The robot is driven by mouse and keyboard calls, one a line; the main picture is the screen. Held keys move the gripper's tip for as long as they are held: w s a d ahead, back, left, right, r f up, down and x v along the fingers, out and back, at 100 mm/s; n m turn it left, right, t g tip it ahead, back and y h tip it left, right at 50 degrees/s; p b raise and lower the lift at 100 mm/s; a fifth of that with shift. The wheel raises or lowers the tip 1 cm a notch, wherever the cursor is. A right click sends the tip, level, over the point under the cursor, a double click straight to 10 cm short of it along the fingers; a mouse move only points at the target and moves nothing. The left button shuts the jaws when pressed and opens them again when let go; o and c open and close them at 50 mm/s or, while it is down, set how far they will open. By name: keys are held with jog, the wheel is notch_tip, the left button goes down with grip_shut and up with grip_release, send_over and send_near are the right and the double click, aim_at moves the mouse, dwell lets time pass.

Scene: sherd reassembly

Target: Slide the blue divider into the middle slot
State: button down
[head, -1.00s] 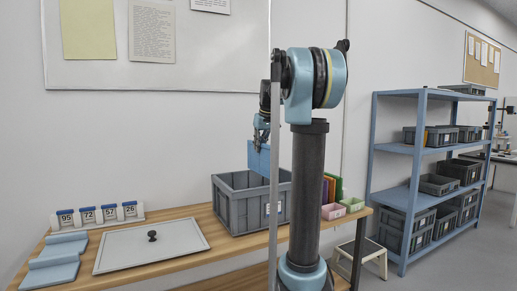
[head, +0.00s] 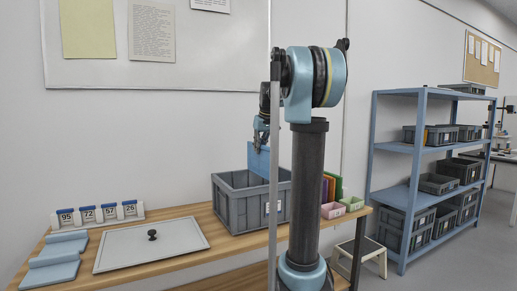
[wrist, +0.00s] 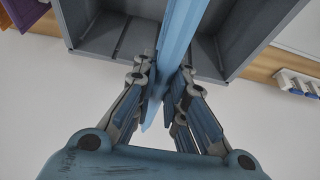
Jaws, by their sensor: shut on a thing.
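The blue divider (head: 259,160) is a thin flat panel, held upright above the grey crate (head: 240,214) on the table. My gripper (head: 260,135) is shut on its upper edge. In the wrist view the divider (wrist: 178,50) runs between the two fingers of my gripper (wrist: 167,95), seen nearly edge-on. The crate's interior (wrist: 105,35) shows beyond it, with slot ribs on its wall. Whether the divider's lower edge is inside a slot cannot be told; the crate wall and my arm hide it.
A grey lid (head: 152,246) with a black knob lies left of the crate. Coloured panels (head: 331,187) and small bins (head: 342,207) stand right of the crate. A blue shelf (head: 417,190) stands farther right.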

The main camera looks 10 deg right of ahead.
aim_at(259, 166)
jog(key=shift+f, duration=0.75)
dwell(0.3)
jog(key=shift+f, duration=4.1)
notch_tip(259, 166, down, 8)
jog(key=shift+f, duration=0.15)
dwell(1.0)
jog(key=shift+f, duration=0.15)
jog(key=c, duration=1.5)
grip_release()
jog(key=shift+c, duration=0.2)
